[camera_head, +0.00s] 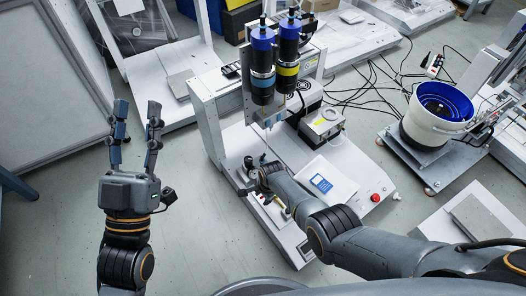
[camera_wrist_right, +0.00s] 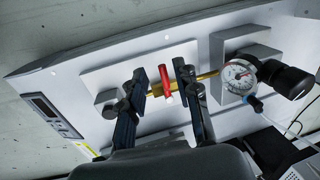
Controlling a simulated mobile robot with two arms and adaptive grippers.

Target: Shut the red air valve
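The air valve has a red lever (camera_wrist_right: 165,79) on a yellow pipe (camera_wrist_right: 208,76), seen in the right wrist view. The lever stands across the pipe line in that picture. My right gripper (camera_wrist_right: 160,70) is open, with one finger on each side of the lever and a gap to each. In the head view my right gripper (camera_head: 258,167) is over the left part of the gantry station's base, and its hand and arm hide the valve. My left gripper (camera_head: 136,118) is open and empty, held over the floor left of the station.
A pressure gauge (camera_wrist_right: 238,75) with a black regulator knob (camera_wrist_right: 293,81) sits beside the valve. A red button (camera_head: 375,197) is on the station's right side.

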